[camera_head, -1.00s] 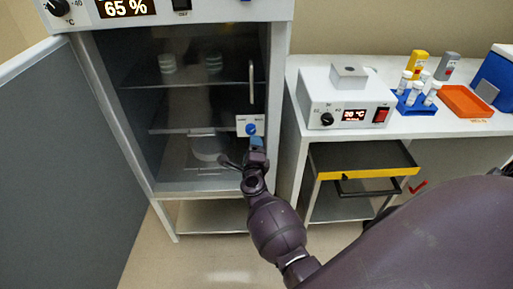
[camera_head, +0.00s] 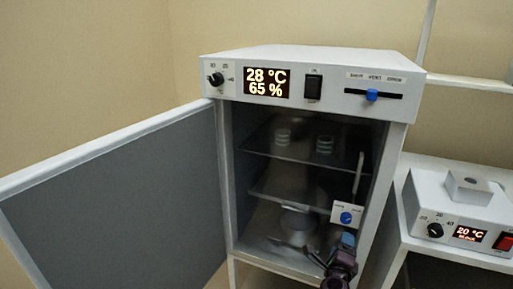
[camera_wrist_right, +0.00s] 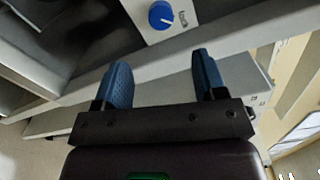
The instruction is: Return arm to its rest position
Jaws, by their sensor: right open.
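My right gripper (camera_head: 345,248) is at the lower right of the open incubator (camera_head: 408,92), near its front opening and just below a small white box with a blue knob (camera_head: 346,215). In the right wrist view the two blue fingers of my right gripper (camera_wrist_right: 162,80) stand apart with nothing between them. The blue knob (camera_wrist_right: 161,14) shows beyond the fingertips, apart from them. Most of my right arm is below the head view's edge. My left gripper is not in view.
The incubator door (camera_head: 110,190) stands wide open to the left. Its shelves hold small stacked dishes (camera_head: 283,136), and a round pale object (camera_head: 298,222) sits lower down. A heater block (camera_head: 460,210) stands on the white bench at the right.

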